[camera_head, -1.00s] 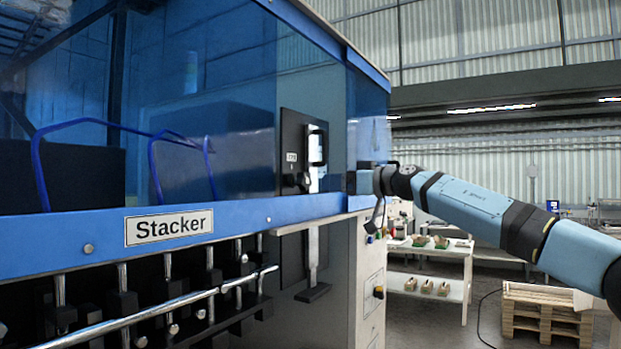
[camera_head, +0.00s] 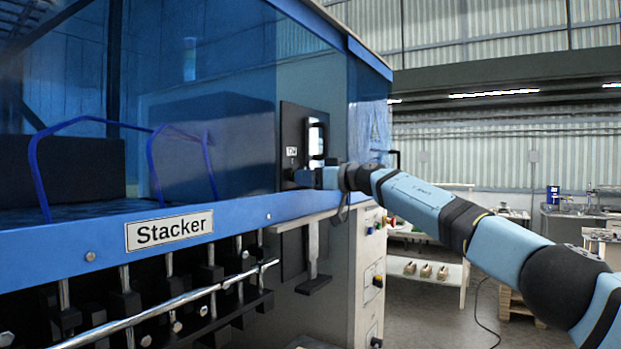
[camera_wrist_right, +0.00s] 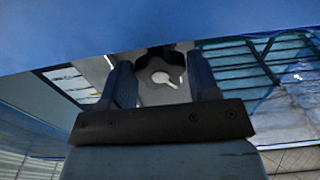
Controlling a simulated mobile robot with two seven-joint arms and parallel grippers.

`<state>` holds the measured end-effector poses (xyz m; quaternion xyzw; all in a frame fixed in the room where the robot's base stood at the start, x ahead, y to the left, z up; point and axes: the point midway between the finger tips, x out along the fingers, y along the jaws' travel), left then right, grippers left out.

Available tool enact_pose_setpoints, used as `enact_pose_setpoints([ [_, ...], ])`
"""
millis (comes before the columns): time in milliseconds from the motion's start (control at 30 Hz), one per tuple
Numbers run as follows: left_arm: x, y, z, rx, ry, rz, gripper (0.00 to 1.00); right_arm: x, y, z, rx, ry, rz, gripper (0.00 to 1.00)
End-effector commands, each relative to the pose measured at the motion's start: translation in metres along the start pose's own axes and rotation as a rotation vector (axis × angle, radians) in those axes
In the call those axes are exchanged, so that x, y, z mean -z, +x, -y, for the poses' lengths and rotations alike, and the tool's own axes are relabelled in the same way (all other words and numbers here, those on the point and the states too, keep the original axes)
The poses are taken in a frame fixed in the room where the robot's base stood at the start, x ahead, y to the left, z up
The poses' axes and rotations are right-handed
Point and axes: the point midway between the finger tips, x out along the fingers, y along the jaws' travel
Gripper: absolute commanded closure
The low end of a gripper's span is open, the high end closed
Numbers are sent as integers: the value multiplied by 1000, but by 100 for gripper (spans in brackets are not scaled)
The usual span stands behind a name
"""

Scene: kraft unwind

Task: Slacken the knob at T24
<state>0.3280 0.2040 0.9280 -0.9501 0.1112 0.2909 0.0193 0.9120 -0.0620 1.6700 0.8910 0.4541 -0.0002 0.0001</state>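The label T24 (camera_head: 291,151) is on a dark panel (camera_head: 287,120) at the right end of the machine front. The small dark knob (camera_head: 287,174) sits just below it, partly hidden by my right gripper (camera_head: 307,178), which reaches in from the right. In the right wrist view the knob (camera_wrist_right: 157,55) shows dark, with a pale bar-shaped mark just below it, between the two fingers of my right gripper (camera_wrist_right: 163,76). The fingers stand apart on either side, and I see no clear contact with the knob. My left gripper is not in view.
A black-framed handle (camera_head: 316,140) stands out from the panel just above my gripper. The blue Stacker rail (camera_head: 90,240) runs below, with metal rods and a bar under it. A white shelf table (camera_head: 430,270) stands behind my right arm.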

Motion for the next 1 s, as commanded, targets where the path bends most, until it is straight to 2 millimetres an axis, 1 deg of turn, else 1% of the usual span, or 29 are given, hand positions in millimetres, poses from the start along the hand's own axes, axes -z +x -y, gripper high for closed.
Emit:
enact_pose_setpoints([
  [33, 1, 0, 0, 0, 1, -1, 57, 0, 0, 0, 0, 0, 0, 57],
  [100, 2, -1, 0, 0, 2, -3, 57, 0, 0, 0, 0, 0, 0, 71],
  [267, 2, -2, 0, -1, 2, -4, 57, 0, 0, 0, 0, -27, 0, 71],
  [533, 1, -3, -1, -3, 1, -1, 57, 1, 0, -1, -1, -230, -1, 72],
  [833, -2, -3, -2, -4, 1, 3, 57, 1, 0, -1, -1, -250, -1, 72],
  [867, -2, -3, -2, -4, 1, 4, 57, 2, 0, -1, -1, -250, -2, 46],
  [900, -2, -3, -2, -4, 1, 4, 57, 2, 0, -1, -1, -250, -2, 36],
  [967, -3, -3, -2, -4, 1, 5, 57, 1, 0, -1, -1, -249, -1, 23],
  [1000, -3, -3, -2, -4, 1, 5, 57, 1, 0, -1, -1, -249, -1, 22],
])
